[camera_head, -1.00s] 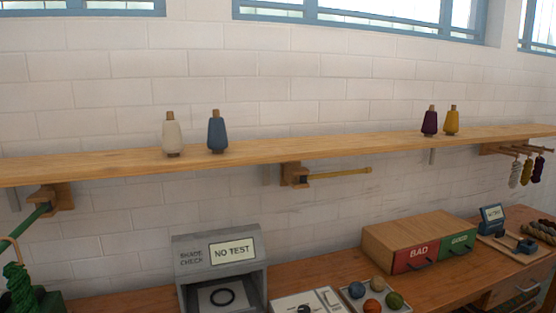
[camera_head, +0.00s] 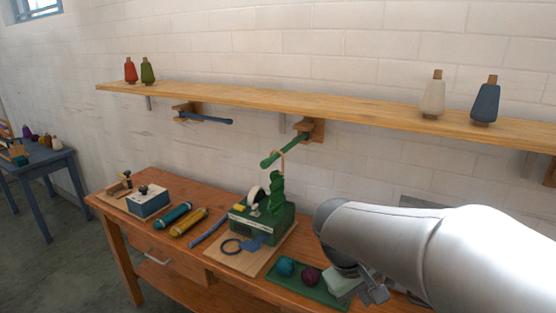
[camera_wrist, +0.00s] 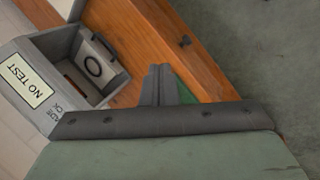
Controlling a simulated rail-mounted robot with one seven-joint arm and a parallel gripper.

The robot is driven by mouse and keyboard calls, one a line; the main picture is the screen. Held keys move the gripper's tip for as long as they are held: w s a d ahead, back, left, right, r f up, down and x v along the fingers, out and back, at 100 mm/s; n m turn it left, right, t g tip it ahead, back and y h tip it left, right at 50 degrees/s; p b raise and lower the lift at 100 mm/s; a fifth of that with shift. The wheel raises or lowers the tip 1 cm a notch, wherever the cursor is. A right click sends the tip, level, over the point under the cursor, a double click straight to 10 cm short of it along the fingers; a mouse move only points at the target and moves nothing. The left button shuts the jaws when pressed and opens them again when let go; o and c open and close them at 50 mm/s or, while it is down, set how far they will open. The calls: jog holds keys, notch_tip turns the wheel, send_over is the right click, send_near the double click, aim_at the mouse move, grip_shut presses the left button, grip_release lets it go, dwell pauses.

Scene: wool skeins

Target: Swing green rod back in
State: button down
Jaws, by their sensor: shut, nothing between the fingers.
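The green rod (camera_head: 272,159) is hinged on a wooden bracket (camera_head: 313,127) under the wall shelf in the head view. It sticks out from the wall, toward the front left. A tan loop hangs around it, with a green skein (camera_head: 277,192) below, over the green machine. My gripper (camera_head: 378,293) is low over the table, to the right of the machine and apart from the rod. In the wrist view my gripper (camera_wrist: 160,72) has its fingers together and empty, near the grey shade check box (camera_wrist: 65,75). The rod is not in the wrist view.
The shelf (camera_head: 200,95) holds several yarn cones above the rod. A blue rod (camera_head: 205,119) lies roughly along the shelf at the left. The green machine (camera_head: 262,225) and a green mat with two balls (camera_head: 290,287) stand below. Floor is free in front.

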jog(key=w+a+r+n+t+h, duration=0.1)
jog(key=w+a+r+n+t, duration=0.15)
jog(key=w+a, duration=0.35)
jog(key=w+a+r+n+t+h+p, duration=0.1)
jog(key=w+a+r+t+h, duration=0.1)
jog(key=w+a+r, duration=0.3)
jog(key=w+a+r+n+t+h, duration=0.1)
jog(key=w+a+r+n+t, duration=0.15)
jog(key=w+a, duration=0.45)
jog(key=w+a+r+n+t+h, duration=0.25)
jog(key=a+t, duration=0.35)
jog(key=a, duration=1.1)
jog(key=w+d+r+p, duration=0.1)
jog(key=w+d+p, duration=0.2)
jog(key=w+d, duration=0.4)
jog(key=d+m, duration=0.1)
jog(key=d, duration=0.2)
jog(key=shift+r, duration=0.35)
jog(key=shift+f, duration=0.1)
